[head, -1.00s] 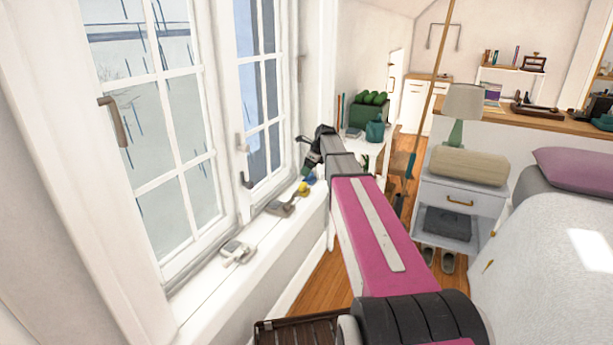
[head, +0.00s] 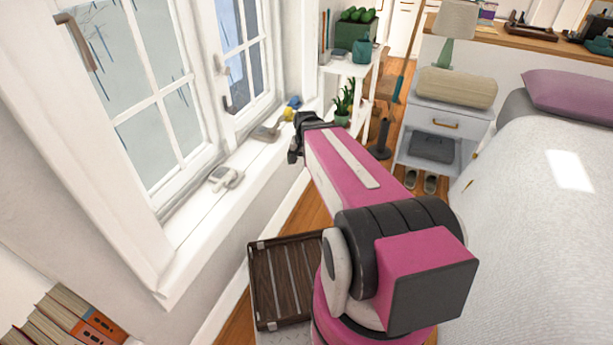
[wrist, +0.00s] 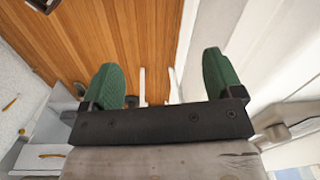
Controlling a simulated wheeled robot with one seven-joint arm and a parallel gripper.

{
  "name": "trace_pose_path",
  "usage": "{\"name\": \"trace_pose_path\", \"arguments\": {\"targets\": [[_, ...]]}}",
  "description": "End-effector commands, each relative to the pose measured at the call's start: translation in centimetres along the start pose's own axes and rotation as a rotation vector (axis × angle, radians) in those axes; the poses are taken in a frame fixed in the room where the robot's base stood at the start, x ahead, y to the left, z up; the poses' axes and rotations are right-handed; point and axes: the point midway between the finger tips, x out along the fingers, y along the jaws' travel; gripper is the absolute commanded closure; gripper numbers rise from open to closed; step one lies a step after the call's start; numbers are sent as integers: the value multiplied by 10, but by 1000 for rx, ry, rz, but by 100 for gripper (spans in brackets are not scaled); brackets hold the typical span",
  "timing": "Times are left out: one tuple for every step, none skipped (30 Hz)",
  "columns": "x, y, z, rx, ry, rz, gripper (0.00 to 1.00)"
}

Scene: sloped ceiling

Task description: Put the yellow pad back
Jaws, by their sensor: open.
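A small yellow object (head: 288,114) sits on the far part of the white window sill (head: 196,222), beside a small blue object (head: 294,101). It is too small to tell whether it is a pad. My gripper (head: 293,154) is at the end of the pink arm, by the sill's room-side edge and nearer than the yellow object. In the wrist view my gripper (wrist: 163,82) has its two green fingers wide apart with nothing between them. Wooden floor (wrist: 150,40) shows beyond the fingers. The yellow object is not seen there.
A grey item (head: 268,130) and a white device (head: 224,177) lie on the sill. Window handles (head: 227,102) stick out above it. A dark slatted wooden tray (head: 252,292) lies beside my base. A nightstand (head: 443,122) and bed (head: 540,230) stand to the right.

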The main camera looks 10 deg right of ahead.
Motion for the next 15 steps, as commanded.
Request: {"name": "trace_pose_path", "arguments": {"targets": [[3,10,24,-95,-5,18,14],[4,13,32,-150,-6,27,14],[6,17,40,-215,-9,38,14],[8,20,46,-257,-11,45,14],[9,22,50,-294,-13,51,14],[10,24,55,-335,-15,57,14],[11,26,58,-360,-15,61,14],[12,27,60,-379,-16,64,14],[12,27,62,-399,-17,67,14],[12,28,62,-408,-17,69,14],[12,28,63,-414,-18,69,14],[13,28,63,-418,-18,70,14],[13,28,62,-419,-18,70,14],[13,28,62,-418,-18,70,14],[13,28,62,-417,-18,69,14]]}}
